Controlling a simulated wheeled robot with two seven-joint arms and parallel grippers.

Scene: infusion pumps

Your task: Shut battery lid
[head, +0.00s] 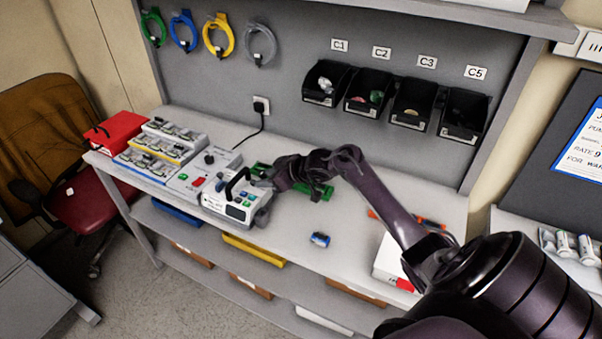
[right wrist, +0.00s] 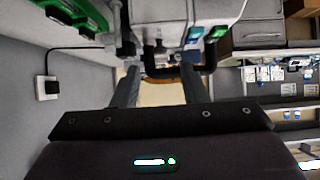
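A white infusion pump (head: 232,210) with a black handle (head: 234,184), a small screen and coloured buttons stands at the table's front edge. Its white body (right wrist: 163,10) fills the top of the right wrist view. I cannot make out the battery lid for certain. My right gripper (head: 265,180) is at the pump's right side, partly hidden by its own arm in the head view. In the right wrist view the two fingers (right wrist: 158,68) stand apart, close to the pump; contact cannot be told. A blue cylinder, perhaps a battery (head: 320,239), lies on the table. My left gripper is out of view.
A white docking unit (head: 200,176), a rack of small modules (head: 150,160) and a red case (head: 116,131) stand left of the pump. A green object (head: 318,192) lies behind my right arm. Black bins (head: 410,103) hang on the back panel. The table's front middle is mostly clear.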

